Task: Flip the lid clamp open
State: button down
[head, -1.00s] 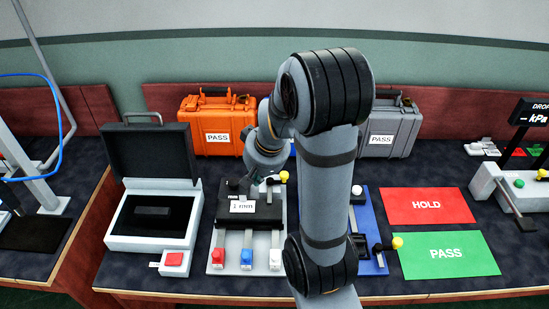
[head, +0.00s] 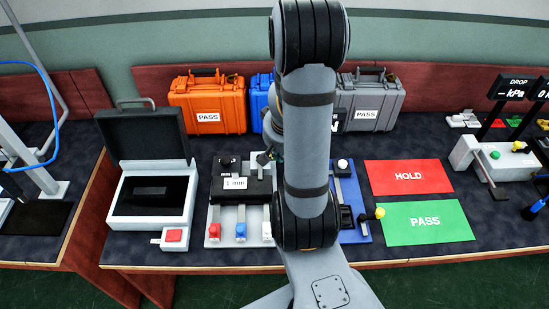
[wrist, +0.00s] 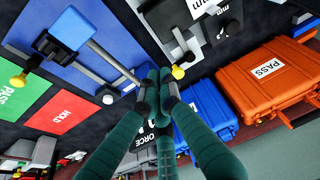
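The grey fixture (head: 222,238) carries a black block labelled 1 mm and levers with red, blue and white ends. A yellow knob (wrist: 177,72) shows by this fixture in the wrist view. The blue fixture (head: 364,232) has a white knob (head: 342,164) and a yellow-knobbed black lever (head: 379,212). I cannot tell for sure which part is the lid clamp. My gripper (wrist: 156,78) has its fingertips together in the wrist view, over the gap between the two fixtures and close to the first yellow knob, with nothing visibly held.
An open grey case (head: 118,204) stands at the left with a red button (head: 174,236) in front. Orange (head: 207,91), blue (wrist: 203,115) and grey (head: 371,95) cases line the back. Flat HOLD (head: 408,177) and PASS (head: 427,223) mats lie to the right.

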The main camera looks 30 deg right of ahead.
jog(key=w+d+f+b, duration=0.2)
jog(key=w+f, duration=0.4)
jog(key=f, duration=0.3)
jog(key=shift+w+b, duration=0.3)
jog(key=shift+b, duration=0.1)
jog(key=shift+f, duration=0.1)
jog(key=shift+d+n+b, duration=0.2)
jog(key=shift+n+b, duration=0.1)
jog(key=shift+b, duration=0.45)
